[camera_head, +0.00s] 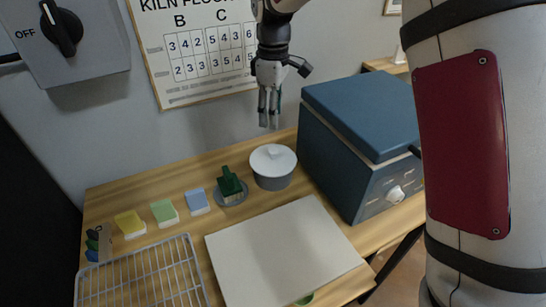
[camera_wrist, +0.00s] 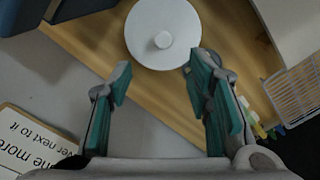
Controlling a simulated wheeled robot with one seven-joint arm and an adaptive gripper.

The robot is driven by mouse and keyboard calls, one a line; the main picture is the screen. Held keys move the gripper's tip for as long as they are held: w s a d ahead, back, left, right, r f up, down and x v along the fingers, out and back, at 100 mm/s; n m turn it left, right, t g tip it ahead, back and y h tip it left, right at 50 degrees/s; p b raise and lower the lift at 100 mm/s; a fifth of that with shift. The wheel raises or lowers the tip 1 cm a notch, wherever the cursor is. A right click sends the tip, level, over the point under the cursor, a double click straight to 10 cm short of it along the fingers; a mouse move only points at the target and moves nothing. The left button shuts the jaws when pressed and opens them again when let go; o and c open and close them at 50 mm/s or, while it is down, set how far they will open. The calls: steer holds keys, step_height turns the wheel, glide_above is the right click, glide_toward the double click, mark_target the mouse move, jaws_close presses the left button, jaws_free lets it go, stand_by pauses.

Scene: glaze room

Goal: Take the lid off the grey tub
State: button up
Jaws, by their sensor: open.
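The grey tub (camera_head: 272,178) stands on the wooden table beside the blue kiln-like box. Its white round lid (camera_head: 272,157) sits on top, with a small knob in the middle. In the wrist view the lid (camera_wrist: 163,32) shows from above, beyond the fingertips, with its knob (camera_wrist: 163,40) clear of them. My gripper (camera_head: 269,120) hangs above the tub, fingers pointing down, apart from the lid. In the wrist view my gripper (camera_wrist: 158,75) is open, with nothing between its teal-padded fingers. The tub's walls are hidden under the lid in the wrist view.
The blue box (camera_head: 360,140) stands close to the tub's right. A dark green object (camera_head: 230,184) on a grey disc stands close to its left. A pale board (camera_head: 283,250) lies in front, with a wire rack (camera_head: 142,278) at front left.

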glide_above(273, 150)
step_height(273, 150, down, 7)
steer(key=shift+w+f+p, duration=0.1)
steer(key=shift+p, duration=0.3)
steer(key=f, duration=0.2)
steer(key=f+p, duration=0.1)
steer(key=f, duration=0.1)
steer(key=shift+s, duration=0.25)
steer(key=shift+f, duration=0.6)
steer(key=shift+w, duration=0.1)
jaws_close()
